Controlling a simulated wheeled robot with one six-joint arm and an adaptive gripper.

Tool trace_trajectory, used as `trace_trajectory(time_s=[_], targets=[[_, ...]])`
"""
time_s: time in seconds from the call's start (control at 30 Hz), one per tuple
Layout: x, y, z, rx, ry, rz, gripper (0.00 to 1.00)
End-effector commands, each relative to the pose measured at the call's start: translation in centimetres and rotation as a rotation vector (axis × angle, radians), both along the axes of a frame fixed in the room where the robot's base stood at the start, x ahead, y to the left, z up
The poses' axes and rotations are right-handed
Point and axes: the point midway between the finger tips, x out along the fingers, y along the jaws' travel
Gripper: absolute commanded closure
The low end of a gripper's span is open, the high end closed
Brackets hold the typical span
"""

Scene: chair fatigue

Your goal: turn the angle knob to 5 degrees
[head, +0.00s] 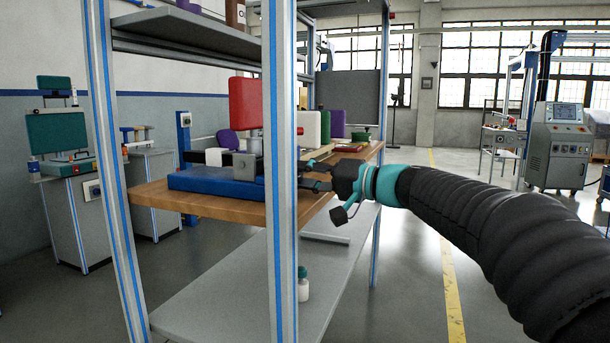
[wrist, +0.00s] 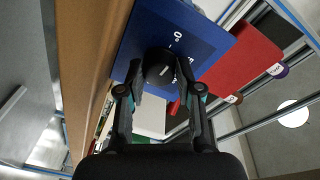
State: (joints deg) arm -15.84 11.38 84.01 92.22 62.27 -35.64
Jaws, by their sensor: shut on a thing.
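The angle knob (wrist: 160,68) is a round black knob on a blue panel (wrist: 205,38) with white markings, seen in the wrist view. A "0" mark shows beside the knob; the other markings are partly covered. My gripper (wrist: 155,90) has its two fingers closed against opposite sides of the knob. In the head view my gripper (head: 312,176) reaches in from the right to the workbench, behind the front post. The knob is hidden there. The blue base (head: 215,181) lies on the wooden bench top with a red pad (head: 245,103) standing above it.
The wooden bench top (head: 160,200) is framed by blue-striped metal posts (head: 281,240), one close to my gripper. A grey lower shelf (head: 235,300) holds a small white bottle (head: 303,288). White, green and purple pads stand farther back. The floor on the right is open.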

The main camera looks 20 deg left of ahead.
Motion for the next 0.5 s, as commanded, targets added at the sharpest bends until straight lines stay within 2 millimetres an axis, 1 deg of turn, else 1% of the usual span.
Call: trace_trajectory(time_s=[0.17, 0.5], targets=[[0.03, 0.01, 0.19, 0.008, 0.118, 0.0, 1.0], [0.11, 0.0, 0.4, 0.033, 0.434, 0.0, 1.0]])
